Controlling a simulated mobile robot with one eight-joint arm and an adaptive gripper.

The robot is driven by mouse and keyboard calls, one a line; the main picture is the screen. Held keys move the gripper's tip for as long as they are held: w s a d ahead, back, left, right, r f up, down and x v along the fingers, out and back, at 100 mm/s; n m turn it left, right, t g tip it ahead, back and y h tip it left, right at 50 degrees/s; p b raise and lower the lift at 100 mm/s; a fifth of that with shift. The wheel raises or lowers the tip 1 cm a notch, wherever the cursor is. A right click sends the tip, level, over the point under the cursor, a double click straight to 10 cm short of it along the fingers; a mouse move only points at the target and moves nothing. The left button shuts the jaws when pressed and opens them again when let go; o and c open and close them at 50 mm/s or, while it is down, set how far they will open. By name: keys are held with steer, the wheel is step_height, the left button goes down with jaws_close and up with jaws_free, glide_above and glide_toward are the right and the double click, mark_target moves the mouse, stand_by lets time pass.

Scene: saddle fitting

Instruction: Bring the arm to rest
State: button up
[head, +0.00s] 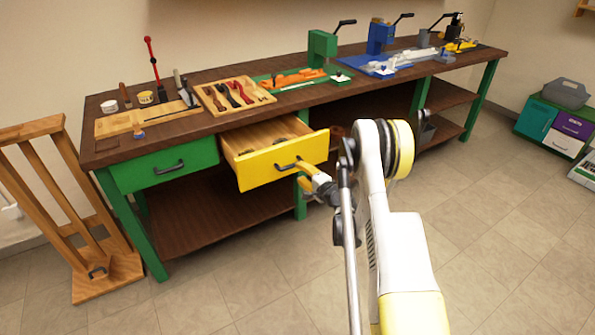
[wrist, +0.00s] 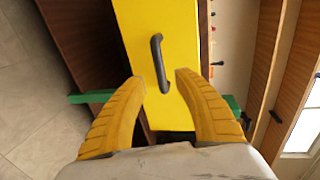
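My gripper (wrist: 159,88) shows in the wrist view with its two yellow fingers spread wide and nothing between them. In that view the dark handle (wrist: 158,62) of the yellow drawer (wrist: 180,28) lies just past the fingertips, roughly centred between them. In the head view my gripper (head: 306,175) is close in front of the yellow drawer (head: 263,171), near the right end of its handle (head: 288,166). The drawer stands pulled out from the workbench. Whether a fingertip touches the drawer cannot be told.
The workbench (head: 104,145) carries a wooden tool tray (head: 235,95), a green press (head: 321,47) and a blue press (head: 380,37). A green drawer (head: 165,166) beside the yellow one is shut. A wooden rack (head: 110,272) stands at the left. The floor in front is clear.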

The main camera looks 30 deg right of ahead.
stand_by(0.4)
steer(key=s+a+r+n+g+y, duration=0.15)
steer(key=s+a+r+n, duration=0.25)
steer(key=a+r, duration=0.55)
steer(key=s+a+r+n+g+y, duration=0.1)
steer(key=s+a+r+n+g, duration=0.3)
steer(key=a+r, duration=0.55)
steer(key=s+a+r+n+g+h, duration=0.1)
steer(key=s+a+n, duration=0.1)
steer(key=s, duration=0.8)
steer(key=s+a+r+n+g+h, duration=0.1)
steer(key=s+n, duration=0.3)
steer(key=s, duration=0.6)
steer(key=s+a+r+n+g+h, duration=0.1)
steer(key=s+a+r+n, duration=0.1)
steer(key=s, duration=0.9)
steer(key=shift+a+n, duration=0.65)
steer(key=shift+n, duration=0.15)
